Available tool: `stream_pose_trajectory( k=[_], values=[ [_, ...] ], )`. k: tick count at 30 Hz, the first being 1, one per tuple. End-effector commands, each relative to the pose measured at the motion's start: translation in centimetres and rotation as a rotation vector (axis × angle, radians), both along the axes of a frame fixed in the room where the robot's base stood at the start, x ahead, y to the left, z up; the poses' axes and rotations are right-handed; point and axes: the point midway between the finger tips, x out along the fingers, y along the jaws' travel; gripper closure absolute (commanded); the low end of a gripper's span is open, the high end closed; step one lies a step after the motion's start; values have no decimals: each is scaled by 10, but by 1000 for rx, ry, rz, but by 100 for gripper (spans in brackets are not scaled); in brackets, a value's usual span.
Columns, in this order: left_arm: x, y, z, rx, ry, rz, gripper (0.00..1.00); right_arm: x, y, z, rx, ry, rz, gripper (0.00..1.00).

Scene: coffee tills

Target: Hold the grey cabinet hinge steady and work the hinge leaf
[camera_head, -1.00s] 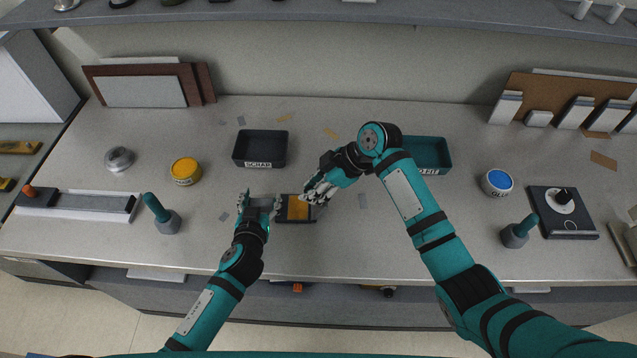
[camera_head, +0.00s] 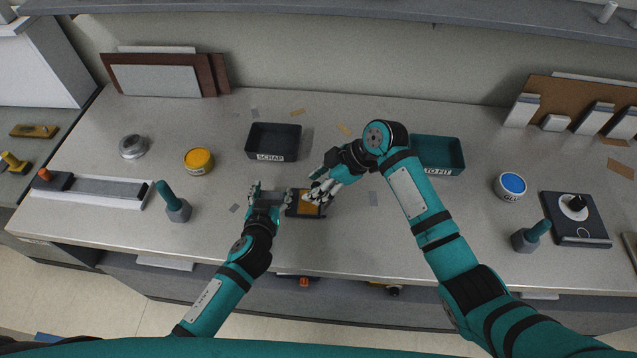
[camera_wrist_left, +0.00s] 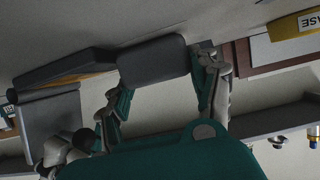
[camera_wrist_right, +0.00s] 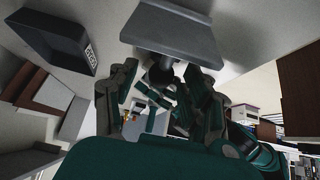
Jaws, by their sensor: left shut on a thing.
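The grey cabinet hinge (camera_head: 291,211) lies near the front middle of the bench, with an orange-yellow face showing. My left gripper (camera_head: 268,198) is shut on its dark grey block, which shows between the fingers in the left wrist view (camera_wrist_left: 152,62). A grey plate (camera_wrist_left: 68,66), seemingly the leaf, slants away from the block there. My right gripper (camera_head: 316,193) is over the hinge's right part, its fingers apart and hiding some of it. In the right wrist view a grey plate (camera_wrist_right: 175,28) lies beyond the fingers; contact is unclear.
The SCRAP bin (camera_head: 273,141) and teal TO FIT bin (camera_head: 436,153) stand behind the hinge. Stands with teal handles (camera_head: 174,203) (camera_head: 529,237) are at both sides. The bench front edge is close.

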Motion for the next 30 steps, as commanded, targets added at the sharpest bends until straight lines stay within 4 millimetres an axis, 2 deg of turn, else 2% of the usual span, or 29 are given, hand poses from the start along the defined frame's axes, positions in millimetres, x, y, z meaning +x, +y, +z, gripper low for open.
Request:
stream_pose_trajectory(
  k=[7,11,24,30],
  values=[
    [-2,1,-4,2,7,1,90,0,-2,-1,-3,0,-2,50],
    [-2,1,-3,2,7,1,90,1,-8,7,-3,-2,-3,50],
    [-2,1,-3,2,7,2,90,0,-59,76,-4,-4,-1,50],
    [-2,1,-3,2,7,1,90,-1,-71,93,-2,-2,-1,50]
  ],
)
